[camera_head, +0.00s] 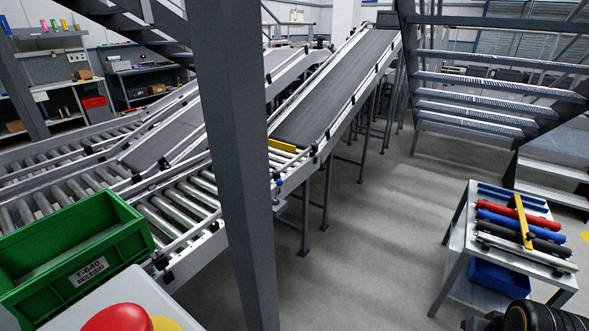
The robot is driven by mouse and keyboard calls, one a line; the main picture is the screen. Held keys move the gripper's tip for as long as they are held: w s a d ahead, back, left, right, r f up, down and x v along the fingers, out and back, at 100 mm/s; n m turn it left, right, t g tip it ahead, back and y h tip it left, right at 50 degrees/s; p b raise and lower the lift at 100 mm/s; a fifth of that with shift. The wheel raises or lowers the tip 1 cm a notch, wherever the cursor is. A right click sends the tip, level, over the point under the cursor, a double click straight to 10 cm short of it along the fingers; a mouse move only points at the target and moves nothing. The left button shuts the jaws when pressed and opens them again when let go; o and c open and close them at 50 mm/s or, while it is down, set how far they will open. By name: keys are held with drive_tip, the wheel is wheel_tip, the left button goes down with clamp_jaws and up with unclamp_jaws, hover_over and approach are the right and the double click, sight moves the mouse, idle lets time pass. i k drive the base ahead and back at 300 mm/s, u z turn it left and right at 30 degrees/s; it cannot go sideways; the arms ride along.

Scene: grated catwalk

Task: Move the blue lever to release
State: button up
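I cannot single out a blue lever for certain. A small blue part (278,187) sits on the side of the conveyor, just right of the grey post, too small to make out. Two long blue bars lie on a small table at the right: one at the back (512,192) and one nearer the middle (520,226). A yellow bar (523,222) crosses over several of the bars there. My gripper is not in view. A dark rounded part at the bottom right corner may be my arm.
A grey post (240,170) stands upright in front of the conveyor (335,90). A green crate (75,250) and a red button (118,318) are at the lower left. The small table (455,240) has a blue bin (498,279) below. Stairs (500,95) rise at the right. Floor between is clear.

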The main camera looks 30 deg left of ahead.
sight(279, 182)
drive_tip(key=i, duration=1.45)
drive_tip(key=u, duration=1.85)
drive_tip(key=i, duration=0.85)
drive_tip(key=u, duration=0.7)
